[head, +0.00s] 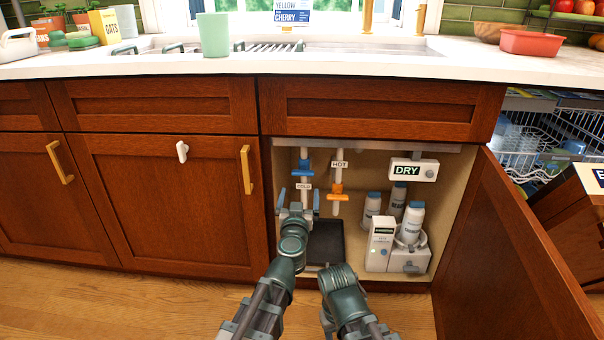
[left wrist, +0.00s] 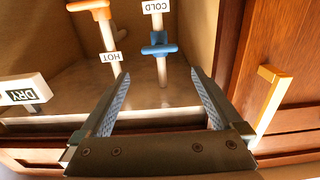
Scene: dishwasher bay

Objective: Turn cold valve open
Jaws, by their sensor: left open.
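The cold valve has a blue handle (head: 302,168) on a white vertical pipe inside the open cabinet, with a COLD label (head: 304,187) below it. In the left wrist view the blue handle (left wrist: 158,47) appears just beyond the fingertips, centred between them. My left gripper (head: 299,196) is open and empty, in front of and slightly below the handle. Its fingers also frame the pipe in the left wrist view (left wrist: 159,74), with no contact visible. My right forearm shows at the bottom of the head view; its gripper is not visible.
The hot valve (head: 337,190) with an orange handle stands close to the right. A DRY box (head: 413,169), bottles (head: 411,222) and a white dispenser (head: 380,244) are further right. The open cabinet door (head: 510,260) bounds the right side; a dark mat (head: 327,243) lies below.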

